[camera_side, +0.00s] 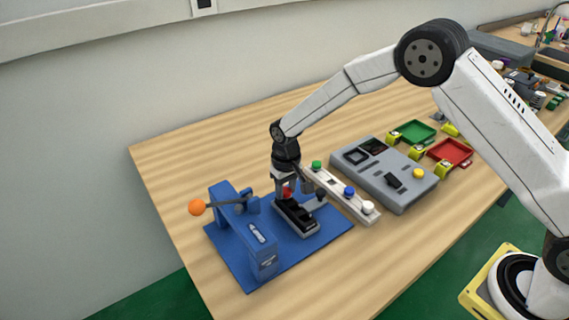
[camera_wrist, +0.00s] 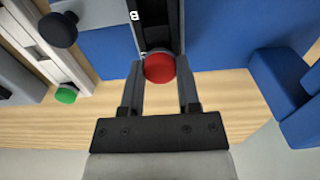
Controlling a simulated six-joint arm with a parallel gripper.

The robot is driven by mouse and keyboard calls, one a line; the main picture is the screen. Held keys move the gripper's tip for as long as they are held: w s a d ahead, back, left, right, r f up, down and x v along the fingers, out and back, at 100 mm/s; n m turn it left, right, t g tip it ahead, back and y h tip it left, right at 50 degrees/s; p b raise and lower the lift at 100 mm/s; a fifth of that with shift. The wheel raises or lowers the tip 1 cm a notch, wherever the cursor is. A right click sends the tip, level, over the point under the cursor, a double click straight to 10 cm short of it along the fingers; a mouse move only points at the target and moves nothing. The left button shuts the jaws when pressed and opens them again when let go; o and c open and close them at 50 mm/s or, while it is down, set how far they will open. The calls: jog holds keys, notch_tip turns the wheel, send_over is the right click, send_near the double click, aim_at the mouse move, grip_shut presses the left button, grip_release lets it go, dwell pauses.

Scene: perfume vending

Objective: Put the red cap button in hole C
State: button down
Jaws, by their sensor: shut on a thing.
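The red cap button (camera_side: 288,190) is between the fingers of my gripper (camera_side: 286,186), at the far end of the black holder with the grey frame (camera_side: 311,229). In the wrist view the red cap (camera_wrist: 159,68) sits between the fingertips of my gripper (camera_wrist: 160,72), which is shut on it. The black holder strip (camera_wrist: 155,22) lies just beyond the cap, with small white letter marks beside it. Which hole is C cannot be read clearly. Whether the cap is touching the holder I cannot tell.
A blue press with an orange ball (camera_side: 196,207) stands left on a blue base. A grey control box (camera_side: 400,185) and green and red trays lie further right.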

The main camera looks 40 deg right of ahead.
jog(key=shift+f, duration=0.25)
dwell(0.5)
jog(key=shift+c, duration=1.2)
grip_release()
jog(key=shift+o, duration=0.2)
jog(key=shift+o, duration=1)
jog(key=shift+r, duration=0.15)
jog(key=shift+r, duration=3.35)
